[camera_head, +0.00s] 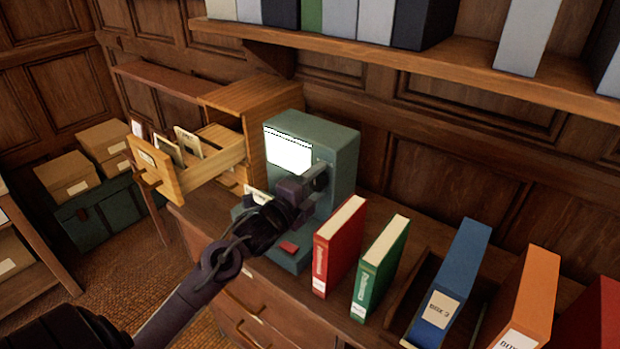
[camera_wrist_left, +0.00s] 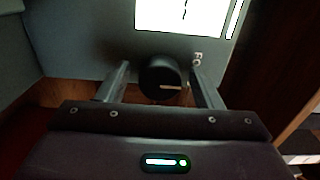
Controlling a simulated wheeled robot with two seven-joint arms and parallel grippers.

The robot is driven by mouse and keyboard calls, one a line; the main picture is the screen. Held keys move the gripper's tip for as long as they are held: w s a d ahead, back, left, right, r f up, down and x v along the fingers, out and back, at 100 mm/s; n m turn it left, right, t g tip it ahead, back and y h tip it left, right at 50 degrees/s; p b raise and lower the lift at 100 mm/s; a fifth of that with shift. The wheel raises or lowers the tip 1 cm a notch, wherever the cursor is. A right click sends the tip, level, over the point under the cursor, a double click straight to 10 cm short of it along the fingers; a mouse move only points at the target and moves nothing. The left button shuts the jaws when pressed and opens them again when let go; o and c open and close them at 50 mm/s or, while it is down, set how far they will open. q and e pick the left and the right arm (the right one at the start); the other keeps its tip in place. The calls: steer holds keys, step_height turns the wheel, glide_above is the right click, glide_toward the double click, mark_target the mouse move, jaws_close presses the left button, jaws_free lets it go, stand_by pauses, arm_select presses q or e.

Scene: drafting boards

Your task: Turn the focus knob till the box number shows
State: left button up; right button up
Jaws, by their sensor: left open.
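A grey-green reader (camera_head: 343,160) with a bright white screen (camera_head: 288,150) stands on the wooden cabinet. No number can be read on the screen in the head view; in the left wrist view part of the screen (camera_wrist_left: 180,14) shows a small dark mark. The round black focus knob (camera_wrist_left: 160,78) has a pale pointer line. My left gripper (camera_head: 318,177) is at the reader's front, beside the screen. In the left wrist view, its two fingers stand open on either side of the knob, with gaps showing.
An open card drawer (camera_head: 205,166) juts out left of the reader. A red binder (camera_head: 338,245) and a green binder (camera_head: 380,267) stand close on the right. A blue box (camera_head: 450,285) and an orange box (camera_head: 528,300) stand farther right. A shelf (camera_head: 400,55) hangs above.

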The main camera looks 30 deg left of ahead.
stand_by(0.7)
arm_select(q)
steer(key=m+b, duration=0.3)
steer(key=shift+f+m, duration=0.3)
steer(key=shift+f, duration=0.05)
steer(key=shift+r+m+b, duration=0.15)
steer(key=shift+m+b, duration=0.3)
steer(key=shift+m, duration=0.05)
steer(key=shift+r, duration=0.15)
steer(key=c, duration=1)
steer(key=shift+o, duration=0.2)
steer(key=shift+r+p, duration=0.1)
steer(key=shift+p, duration=0.2)
